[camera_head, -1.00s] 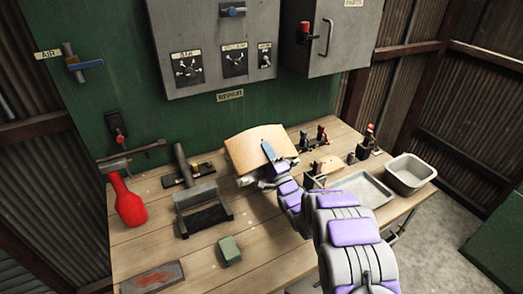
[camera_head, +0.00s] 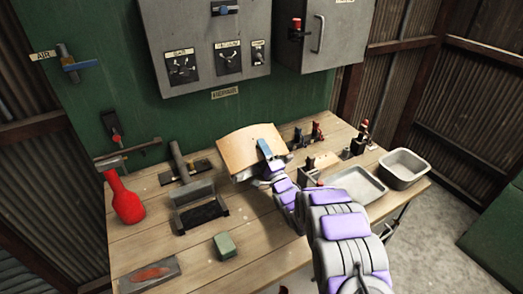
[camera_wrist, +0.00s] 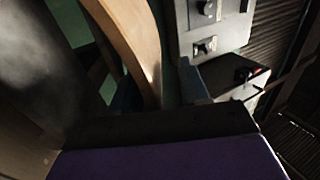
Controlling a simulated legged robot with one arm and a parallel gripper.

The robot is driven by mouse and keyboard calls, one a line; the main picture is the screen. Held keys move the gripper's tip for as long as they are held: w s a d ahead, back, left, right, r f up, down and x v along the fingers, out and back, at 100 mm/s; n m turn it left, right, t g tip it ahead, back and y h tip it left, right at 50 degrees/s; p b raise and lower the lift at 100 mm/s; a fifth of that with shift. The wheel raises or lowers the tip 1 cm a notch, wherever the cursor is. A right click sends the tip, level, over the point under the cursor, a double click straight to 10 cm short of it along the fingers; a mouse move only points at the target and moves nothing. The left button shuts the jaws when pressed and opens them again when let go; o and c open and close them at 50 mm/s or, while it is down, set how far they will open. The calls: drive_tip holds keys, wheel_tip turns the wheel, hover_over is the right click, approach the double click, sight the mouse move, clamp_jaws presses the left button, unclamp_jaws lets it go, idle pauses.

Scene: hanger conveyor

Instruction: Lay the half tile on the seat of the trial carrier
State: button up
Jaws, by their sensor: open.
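The half tile looks to be the tan, slightly curved plate (camera_head: 243,151) tilted above the back middle of the bench. My gripper (camera_head: 264,152) is open at the tile's right edge, with one blue finger in front of the tile's face. The other finger is hidden, and I cannot tell whether either touches the tile. In the wrist view the tile's curved edge (camera_wrist: 143,45) runs beside a blue finger (camera_wrist: 195,82). The trial carrier seems to be the grey metal bracket with a dark seat (camera_head: 203,211), left of and below the tile; its seat looks empty.
A green block (camera_head: 224,246) and a flat grey plate with a red patch (camera_head: 150,274) lie in front. A shallow tray (camera_head: 358,187) and a deeper pan (camera_head: 404,168) are at right. Cabinets hang behind.

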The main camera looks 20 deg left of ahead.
drive_tip(key=shift+s+a+f, duration=0.15)
drive_tip(key=shift+a+f, duration=0.1)
drive_tip(key=shift+s+d+f, duration=0.15)
drive_tip(key=shift+s+f, duration=0.1)
drive_tip(key=p+v, duration=0.2)
drive_tip(key=v, duration=0.9)
drive_tip(key=shift+d+r, duration=0.2)
drive_tip(key=shift+d, duration=0.05)
drive_tip(key=shift+w+d, duration=0.15)
drive_tip(key=shift+d, duration=0.15)
